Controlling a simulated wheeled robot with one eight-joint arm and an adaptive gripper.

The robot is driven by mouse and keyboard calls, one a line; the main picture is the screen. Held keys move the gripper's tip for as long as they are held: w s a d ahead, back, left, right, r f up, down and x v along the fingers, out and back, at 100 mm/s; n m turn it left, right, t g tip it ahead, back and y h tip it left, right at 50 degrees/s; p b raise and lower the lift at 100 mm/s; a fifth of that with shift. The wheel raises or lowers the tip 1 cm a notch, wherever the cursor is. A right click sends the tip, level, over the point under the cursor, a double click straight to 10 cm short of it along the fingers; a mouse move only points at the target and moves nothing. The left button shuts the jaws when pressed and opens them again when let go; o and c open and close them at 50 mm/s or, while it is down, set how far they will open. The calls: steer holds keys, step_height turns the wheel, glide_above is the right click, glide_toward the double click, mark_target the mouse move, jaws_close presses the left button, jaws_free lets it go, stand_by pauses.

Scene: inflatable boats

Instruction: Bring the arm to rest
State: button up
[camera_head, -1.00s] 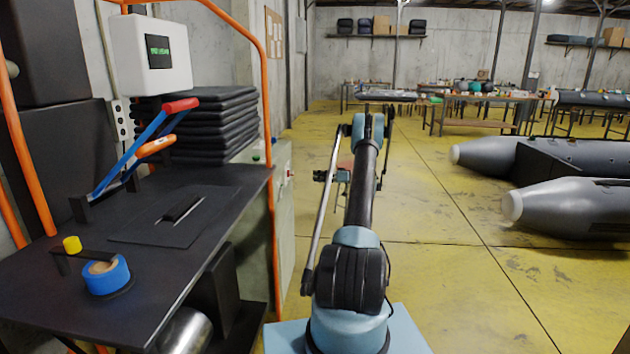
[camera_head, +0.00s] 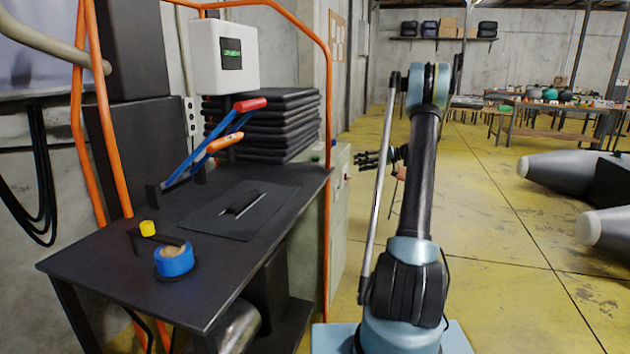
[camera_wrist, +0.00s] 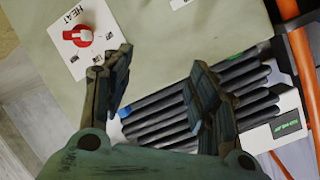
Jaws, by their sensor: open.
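My arm stands upright in the middle right of the head view, its links blue and black. My gripper (camera_head: 381,158) sticks out to the left of the arm, in front of the pale cabinet beside the workbench. In the wrist view my gripper (camera_wrist: 158,95) is open, with its two dark fingers apart and nothing between them. Past the fingers lie a pale panel with a red HEAT knob (camera_wrist: 78,36) and a stack of black pads. The stack also shows in the head view (camera_head: 265,125).
A black workbench (camera_head: 110,270) stands left, bearing a blue tape roll (camera_head: 174,262), a blue lever with red handle (camera_head: 250,104) and a dark plate. An orange tube frame (camera_head: 328,200) rises by it. Grey boat tubes (camera_head: 560,168) lie right. The yellow floor between is open.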

steer(key=s+a+r+m+g+h, duration=0.1)
steer(key=s+a+r+h, duration=0.15)
steer(key=s, duration=0.55)
steer(key=s+a+r+m+h, duration=0.1)
steer(key=s+a+r, duration=0.3)
steer(key=s, duration=0.4)
steer(key=s+a+m+g+h, duration=0.15)
steer(key=s+h, duration=0.25)
steer(key=s, duration=1.2)
steer(key=s+d+f+h, duration=0.2)
steer(key=s+f, duration=0.2)
steer(key=s, duration=0.5)
steer(key=s+d+f+m+h, duration=0.1)
steer(key=s+f, duration=0.4)
steer(key=s, duration=0.5)
steer(key=s+d+f+m+h, duration=0.1)
steer(key=s+d+f+h, duration=0.1)
steer(key=s, duration=0.7)
step_height(320, 180, down, 3)
steer(key=shift+s+d+r+t+h, duration=0.2)
steer(key=shift+s+d+t+h, duration=0.15)
steer(key=shift+h, duration=0.2)
steer(key=shift+m, duration=0.25)
